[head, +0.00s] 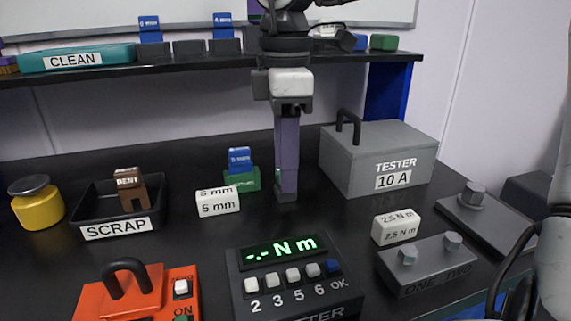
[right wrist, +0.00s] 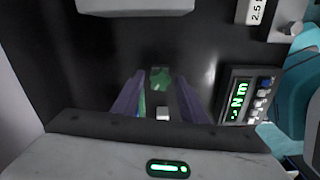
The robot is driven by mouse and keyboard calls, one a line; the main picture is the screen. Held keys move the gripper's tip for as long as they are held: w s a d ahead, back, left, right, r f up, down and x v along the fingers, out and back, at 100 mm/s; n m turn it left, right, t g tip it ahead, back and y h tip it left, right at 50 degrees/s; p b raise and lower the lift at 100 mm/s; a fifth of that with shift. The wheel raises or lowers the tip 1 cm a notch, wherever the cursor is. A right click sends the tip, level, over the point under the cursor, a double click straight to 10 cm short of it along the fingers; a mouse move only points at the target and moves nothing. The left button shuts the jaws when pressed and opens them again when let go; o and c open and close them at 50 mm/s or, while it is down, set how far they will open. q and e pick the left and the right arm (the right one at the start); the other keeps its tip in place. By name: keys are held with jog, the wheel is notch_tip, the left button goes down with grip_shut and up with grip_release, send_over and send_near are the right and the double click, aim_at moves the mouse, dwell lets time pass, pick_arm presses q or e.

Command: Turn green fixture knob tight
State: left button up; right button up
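My right gripper (head: 287,198) points straight down over the middle of the bench. Its two purple fingers overlap in the head view; in the right wrist view (right wrist: 160,100) they stand apart with a gap. A small green piece (right wrist: 160,77), probably the green fixture, lies below and between the fingers. My left gripper is not in view.
Left of the gripper are a green block with a blue block on it (head: 240,160) and a white 5 mm block (head: 217,201). The grey tester box (head: 375,160) stands close on the right. The N m meter (head: 290,278) is in front. A shelf (head: 215,62) runs behind.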

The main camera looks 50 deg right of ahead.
jog(key=n, duration=0.3)
jog(key=shift+p, duration=0.35)
jog(key=n, duration=0.3)
jog(key=shift+n+p, duration=0.3)
jog(key=shift+n, duration=0.1)
jog(key=n, duration=0.2)
jog(key=shift+n, duration=0.3)
jog(key=shift+n+p, duration=0.5)
jog(key=shift+n, duration=1.7)
